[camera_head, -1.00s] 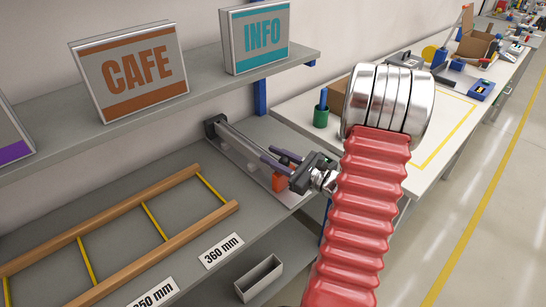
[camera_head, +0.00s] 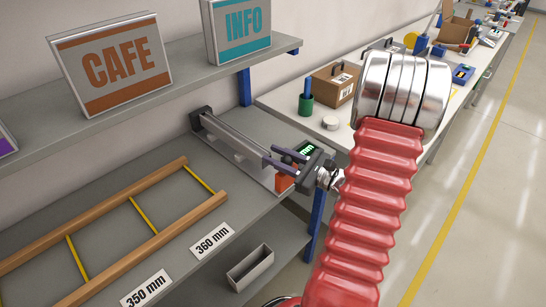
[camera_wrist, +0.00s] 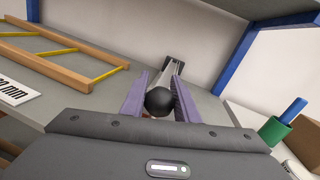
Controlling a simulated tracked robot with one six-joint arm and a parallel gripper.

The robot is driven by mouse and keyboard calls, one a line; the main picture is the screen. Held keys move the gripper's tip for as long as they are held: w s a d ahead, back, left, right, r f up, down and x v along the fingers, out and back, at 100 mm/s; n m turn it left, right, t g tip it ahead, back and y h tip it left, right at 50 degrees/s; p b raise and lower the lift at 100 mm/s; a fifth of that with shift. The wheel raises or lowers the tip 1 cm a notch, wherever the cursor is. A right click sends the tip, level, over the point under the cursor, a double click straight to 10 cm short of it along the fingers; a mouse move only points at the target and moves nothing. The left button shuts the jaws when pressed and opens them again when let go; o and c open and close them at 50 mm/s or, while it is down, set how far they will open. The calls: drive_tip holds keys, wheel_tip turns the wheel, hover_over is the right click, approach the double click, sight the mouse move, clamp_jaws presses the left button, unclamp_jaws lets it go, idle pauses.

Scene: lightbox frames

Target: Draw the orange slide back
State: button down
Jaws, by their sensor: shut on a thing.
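The orange slide (camera_head: 284,184) sits low near the right end of a grey metal rail (camera_head: 232,143) on the workbench. Only a sliver of orange shows below the knob there; most of the slide is hidden.
A wooden frame with yellow rungs (camera_head: 130,212) lies left of the rail. A blue post (camera_head: 317,222) and a green cup (camera_head: 306,104) stand to the right.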

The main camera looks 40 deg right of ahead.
drive_tip(key=c, duration=1.6)
unclamp_jaws()
drive_tip(key=shift+s, duration=0.2)
drive_tip(key=shift+o, duration=1.1)
drive_tip(key=v, duration=1.3)
drive_tip(key=shift+s, duration=0.35)
drive_tip(key=shift+d, duration=0.1)
